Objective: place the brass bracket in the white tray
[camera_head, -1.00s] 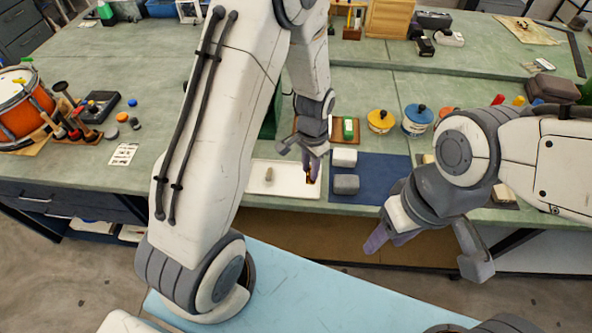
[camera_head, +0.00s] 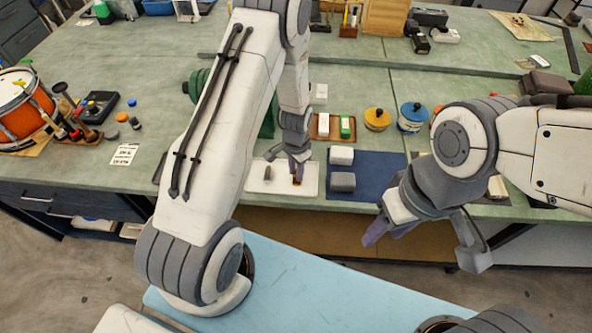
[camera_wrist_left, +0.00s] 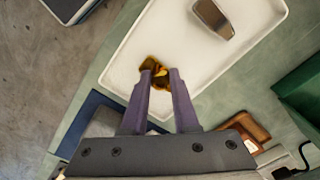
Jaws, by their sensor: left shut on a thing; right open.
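The white tray (camera_head: 279,190) lies at the bench's front edge; it also fills the middle of the left wrist view (camera_wrist_left: 118,72). My left gripper (camera_head: 297,176) points down over the tray's right part. In the left wrist view my left gripper (camera_wrist_left: 160,76) is shut on the brass bracket (camera_wrist_left: 152,66), a small golden piece at its fingertips. The bracket (camera_head: 297,183) is partly hidden by the fingers. I cannot tell whether it touches the tray floor. My right gripper (camera_head: 424,246) is open and empty in front of the bench, right of the tray.
A grey-brown piece (camera_head: 267,173) lies in the tray's left part. A blue mat (camera_head: 372,181) with two light blocks is right of the tray. Behind it stand a wooden tray (camera_head: 325,137), a yellow tin (camera_head: 377,119) and a blue-lidded tin (camera_head: 412,117).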

